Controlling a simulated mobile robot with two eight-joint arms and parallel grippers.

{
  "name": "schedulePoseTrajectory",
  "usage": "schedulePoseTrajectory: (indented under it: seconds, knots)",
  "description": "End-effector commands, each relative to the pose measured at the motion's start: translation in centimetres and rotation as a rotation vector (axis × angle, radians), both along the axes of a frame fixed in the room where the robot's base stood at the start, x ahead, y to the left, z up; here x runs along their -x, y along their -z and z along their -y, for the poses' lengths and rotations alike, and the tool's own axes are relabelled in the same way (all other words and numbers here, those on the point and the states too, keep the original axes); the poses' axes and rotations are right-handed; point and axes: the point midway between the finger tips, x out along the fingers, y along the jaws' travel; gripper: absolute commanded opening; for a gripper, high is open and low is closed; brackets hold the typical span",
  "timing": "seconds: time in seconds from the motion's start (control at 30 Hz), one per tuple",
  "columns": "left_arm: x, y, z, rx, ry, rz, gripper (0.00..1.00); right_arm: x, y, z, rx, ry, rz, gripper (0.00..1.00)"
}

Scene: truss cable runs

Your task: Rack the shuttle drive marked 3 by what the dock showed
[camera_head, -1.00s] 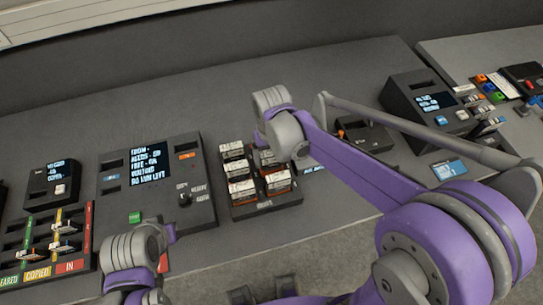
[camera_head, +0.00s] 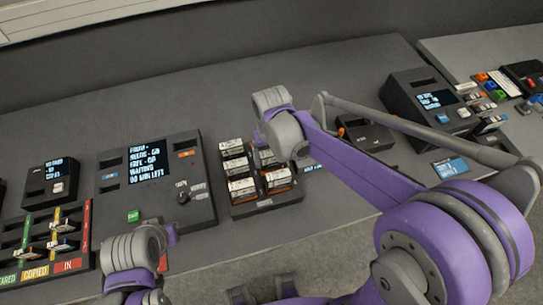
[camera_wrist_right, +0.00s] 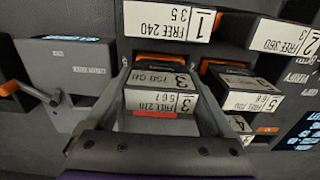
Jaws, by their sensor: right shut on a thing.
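The drive marked 3 (camera_wrist_right: 160,82) is between the fingers of my right gripper (camera_wrist_right: 162,100) in the wrist view. It has white labels, an orange end and a red strip. My right gripper is shut on it at the drive tray (camera_head: 262,203); I cannot tell whether the drive is seated or slightly raised. In the head view my right wrist covers part of the tray. The dock (camera_head: 150,195) has a lit screen (camera_head: 147,160) with lines of text and a knob. My left wrist (camera_head: 135,255) is at the lower left, its fingers hidden.
Other labelled drives sit around it, including one marked 1 (camera_wrist_right: 168,22) and one marked 2 (camera_wrist_right: 285,38). A rack with coloured lanes (camera_head: 45,245) stands at the far left. A small box (camera_head: 368,135) and a screened unit (camera_head: 425,110) are at the right. The back of the bench is clear.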

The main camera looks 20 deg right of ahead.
Motion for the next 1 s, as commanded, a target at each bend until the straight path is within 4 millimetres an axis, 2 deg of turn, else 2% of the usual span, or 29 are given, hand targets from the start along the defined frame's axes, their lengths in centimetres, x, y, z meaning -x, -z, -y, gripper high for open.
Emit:
schedulePoseTrajectory:
  seconds: [0.6, 0.63, 0.7, 1.0]
  knots:
    - [0.17, 0.56, 0.00, 0.000, 0.000, -0.003, 0.00, -0.03, 0.62, 0.01, 0.000, 0.000, 0.000, 0.00]
    - [0.17, 0.56, 0.00, 0.000, 0.000, -0.003, 0.00, -0.02, 0.62, 0.01, 0.000, 0.000, 0.000, 0.91]
    - [0.18, 0.56, 0.00, 0.000, 0.000, -0.003, 0.00, -0.02, 0.62, 0.01, 0.000, 0.000, 0.000, 1.00]
    - [0.17, 0.57, 0.00, 0.000, 0.000, -0.003, 0.00, -0.02, 0.65, 0.00, 0.000, 0.000, 0.000, 1.00]
